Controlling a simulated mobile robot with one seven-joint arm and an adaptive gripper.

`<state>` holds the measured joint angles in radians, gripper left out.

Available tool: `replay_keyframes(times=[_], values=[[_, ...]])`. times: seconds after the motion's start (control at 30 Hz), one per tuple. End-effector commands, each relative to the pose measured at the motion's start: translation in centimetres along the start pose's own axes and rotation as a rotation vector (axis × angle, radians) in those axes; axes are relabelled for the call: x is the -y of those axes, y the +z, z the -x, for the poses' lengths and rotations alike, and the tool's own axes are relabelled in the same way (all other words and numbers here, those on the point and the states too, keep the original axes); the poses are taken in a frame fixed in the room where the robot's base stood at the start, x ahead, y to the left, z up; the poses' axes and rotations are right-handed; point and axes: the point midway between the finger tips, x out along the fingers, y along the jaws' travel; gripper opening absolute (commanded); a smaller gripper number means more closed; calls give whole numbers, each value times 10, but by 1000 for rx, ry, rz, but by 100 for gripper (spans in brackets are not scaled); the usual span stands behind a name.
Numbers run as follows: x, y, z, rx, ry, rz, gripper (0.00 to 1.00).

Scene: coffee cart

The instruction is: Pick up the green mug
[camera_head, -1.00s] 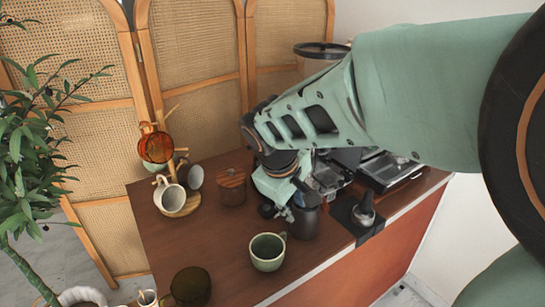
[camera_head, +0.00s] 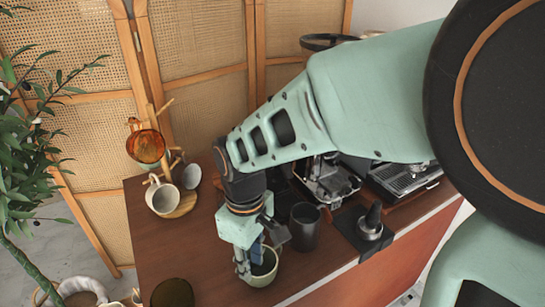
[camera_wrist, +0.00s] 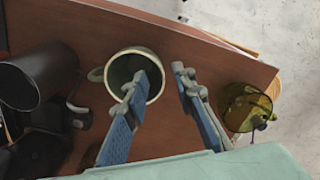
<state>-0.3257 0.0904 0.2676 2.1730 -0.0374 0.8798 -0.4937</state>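The green mug (camera_head: 263,280) stands upright on the brown cart top near its front edge, partly hidden behind my gripper in the head view. In the wrist view the mug (camera_wrist: 121,72) shows its open mouth, with its handle to the left. My gripper (camera_head: 251,265) points down at the mug with its fingers apart. In the wrist view my gripper (camera_wrist: 161,78) has one blue-padded finger over the mug's mouth and the other outside it, to the right. The rim lies between them. I cannot tell whether either finger touches the mug.
A dark cup (camera_head: 305,228) stands close right of the mug. A tamper (camera_head: 372,219) sits on a black mat beyond it. A dark amber glass (camera_head: 173,294) is at the front left. A mug tree with a white mug (camera_head: 161,198) stands at the left.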

Motion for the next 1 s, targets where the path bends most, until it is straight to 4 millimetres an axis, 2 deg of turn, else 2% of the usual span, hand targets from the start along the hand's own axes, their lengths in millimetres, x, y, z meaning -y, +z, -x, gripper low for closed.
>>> replay_keyframes(times=[0.17,0.5,0.8,1.0], values=[[0,-1,-12,1,-1,0,24],[0,-6,-55,1,0,0,24],[0,-6,-59,0,1,0,24],[0,-7,-59,-1,1,0,2]])
